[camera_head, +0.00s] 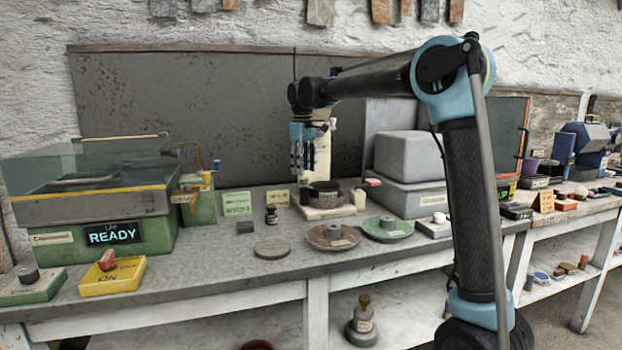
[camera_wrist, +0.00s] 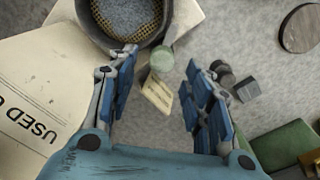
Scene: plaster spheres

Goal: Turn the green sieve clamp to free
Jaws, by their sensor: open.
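A round dark sieve pan (camera_head: 325,190) with a mesh rim stands on a cream base on the bench; it shows at the top of the wrist view (camera_wrist: 130,18). Beside it in the wrist view is a small pale green round piece (camera_wrist: 161,58), which looks like the green clamp; I cannot read its setting. A cream label (camera_wrist: 157,92) lies beside that piece. In the wrist view my gripper's fingers (camera_wrist: 160,68) stand apart on either side of the green piece, touching nothing visible.
A cream board marked USED (camera_wrist: 30,95) stands close by my gripper. A small dark bottle (camera_head: 271,214) and a dark block (camera_head: 245,227) stand left of the sieve. A brown dish (camera_head: 333,237) and a green dish (camera_head: 387,229) lie in front. A glass-lidded machine (camera_head: 95,190) is at left.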

